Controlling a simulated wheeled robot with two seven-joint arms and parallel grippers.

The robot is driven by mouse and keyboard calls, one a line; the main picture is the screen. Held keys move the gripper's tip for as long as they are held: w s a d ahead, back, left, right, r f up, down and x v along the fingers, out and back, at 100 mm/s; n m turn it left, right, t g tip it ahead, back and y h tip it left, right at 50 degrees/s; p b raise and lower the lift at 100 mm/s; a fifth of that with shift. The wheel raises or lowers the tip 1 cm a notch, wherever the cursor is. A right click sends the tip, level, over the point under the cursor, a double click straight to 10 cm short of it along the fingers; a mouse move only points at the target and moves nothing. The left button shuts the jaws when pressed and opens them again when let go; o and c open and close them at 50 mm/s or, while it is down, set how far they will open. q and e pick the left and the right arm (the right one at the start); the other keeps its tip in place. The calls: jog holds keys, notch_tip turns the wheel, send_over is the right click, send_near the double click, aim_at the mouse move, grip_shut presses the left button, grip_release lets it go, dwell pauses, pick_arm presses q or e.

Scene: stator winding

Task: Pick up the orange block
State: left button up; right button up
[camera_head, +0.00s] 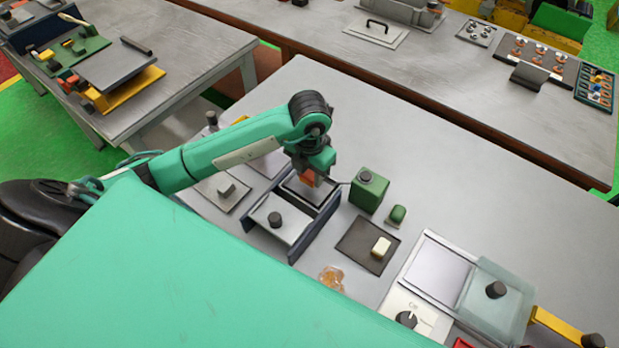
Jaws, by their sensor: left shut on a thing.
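My left arm reaches in from the left, and its gripper (314,171) points down over the far end of a dark-walled fixture. The gripper is shut on the orange block (307,177), of which only a small part shows below the fingers. I cannot tell whether the block is clear of the plate under it. My right gripper is not in view.
The dark-walled fixture (318,232) has a black-knobbed plate (281,219). To its right are a green box (369,190), a dark plate (357,247) with a cream block (381,246), and a glass-lidded tray (497,303). The table's far right surface is clear.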

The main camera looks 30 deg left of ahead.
aim_at(309, 174)
pick_arm(q)
notch_tip(309, 174, up, 18)
jog(key=b, duration=0.1)
jog(key=shift+f, duration=0.25)
